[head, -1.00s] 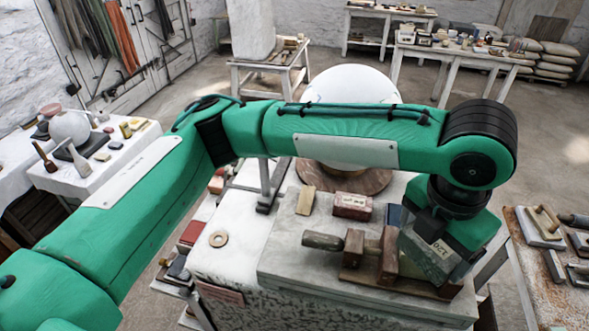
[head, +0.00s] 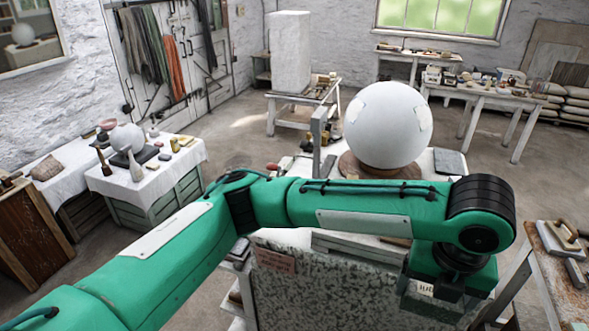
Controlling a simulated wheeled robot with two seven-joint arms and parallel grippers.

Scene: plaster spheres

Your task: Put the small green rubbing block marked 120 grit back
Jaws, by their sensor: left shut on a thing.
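The label's marking is too small to read surely now. Most of the block and the fingertips are hidden or dark. My arm crosses the view and hides much of the stand's top. My right gripper is not in view.
A large white plaster sphere (head: 388,127) stands on a round wooden base behind my arm. A cloth-covered table (head: 178,163) with a small sphere and tools is at left. A tool bench (head: 565,285) is at right. Open floor lies between the tables.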

